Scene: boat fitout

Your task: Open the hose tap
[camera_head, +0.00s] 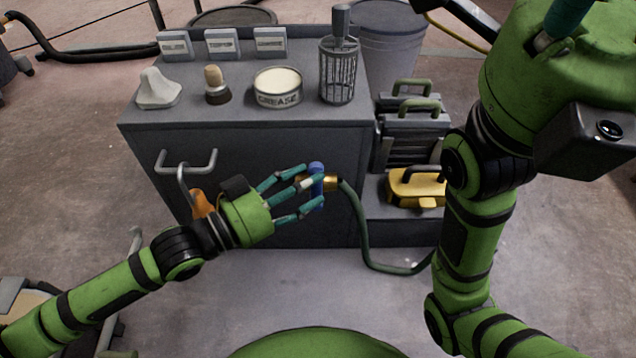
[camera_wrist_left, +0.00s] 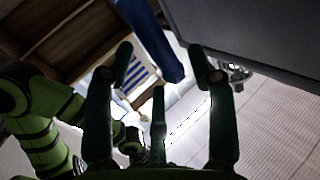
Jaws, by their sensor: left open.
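The hose tap has a brass body (camera_head: 331,183) and a blue handle (camera_head: 316,184), and sits at the front of the grey cabinet. A green hose (camera_head: 362,228) runs from it down to the right. My left gripper (camera_head: 308,188) is open at the tap, with its teal fingers around or beside the blue handle; exact contact is unclear. In the left wrist view the blue handle (camera_wrist_left: 158,42) shows beyond and between the open fingers (camera_wrist_left: 160,75). Of my right gripper only a teal piece (camera_head: 566,14) shows at the top right edge; its fingertips are out of view.
The grey cabinet (camera_head: 250,160) has a bar handle at its left front. On top stand a grease tin (camera_head: 278,88), a brush (camera_head: 216,86), a wire cage tool (camera_head: 339,70) and small label signs. A yellow case (camera_head: 416,190) sits right of the tap. Floor in front is clear.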

